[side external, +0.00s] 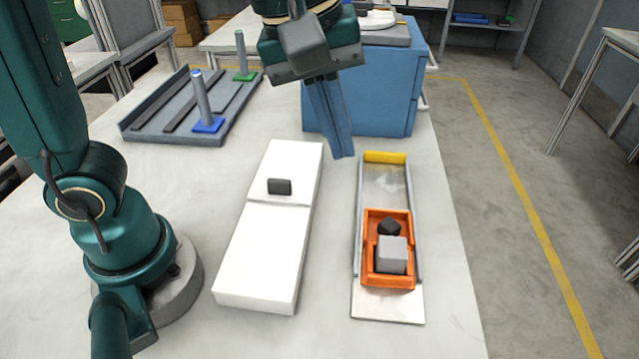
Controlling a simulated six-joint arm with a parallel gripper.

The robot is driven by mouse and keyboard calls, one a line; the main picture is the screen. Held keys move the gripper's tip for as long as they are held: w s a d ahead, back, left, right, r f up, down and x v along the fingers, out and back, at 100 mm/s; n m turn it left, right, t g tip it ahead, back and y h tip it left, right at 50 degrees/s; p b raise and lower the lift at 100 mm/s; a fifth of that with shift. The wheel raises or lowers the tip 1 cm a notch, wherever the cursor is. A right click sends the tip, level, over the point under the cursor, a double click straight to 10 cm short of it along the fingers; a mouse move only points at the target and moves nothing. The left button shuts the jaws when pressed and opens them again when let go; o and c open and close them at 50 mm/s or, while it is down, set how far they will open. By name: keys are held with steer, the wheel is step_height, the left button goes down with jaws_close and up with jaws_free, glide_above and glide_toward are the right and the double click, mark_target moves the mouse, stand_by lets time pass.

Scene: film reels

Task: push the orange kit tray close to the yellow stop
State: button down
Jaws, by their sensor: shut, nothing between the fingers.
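The orange kit tray (388,281) sits in the near half of a channel with grey side rails. A light grey block (392,256) and a small dark block (389,227) lie inside it. The yellow stop (385,158) stands across the far end of the channel, with a bare stretch of channel floor between it and the tray. My gripper (343,156) points down, shut and empty, just left of the yellow stop in the picture. Its height above the table is hard to tell.
A white two-part slab (262,245) with a dark block (279,187) on it lies left of the channel. A blue box (375,85) stands behind the stop. A grey rack (170,130) with a blue-based post (203,100) and a green-based post (241,55) is at the far left.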

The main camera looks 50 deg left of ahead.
steer(key=g, duration=0.2)
glide_above(380, 297)
steer(key=a, duration=0.1)
step_height(380, 297, down, 4)
steer(key=s+d+f+m+g+y, duration=0.1)
steer(key=s+d+f, duration=0.2)
steer(key=d+f, duration=0.15)
steer(key=f, duration=1)
steer(key=shift+a+f, duration=0.25)
steer(key=shift+a, duration=0.1)
steer(key=shift+w+a, duration=0.8)
steer(key=shift+w, duration=0.2)
steer(key=shift+w+a, duration=0.55)
steer(key=shift+a, duration=0.05)
steer(key=w+a, duration=1.1)
steer(key=shift+d, duration=0.1)
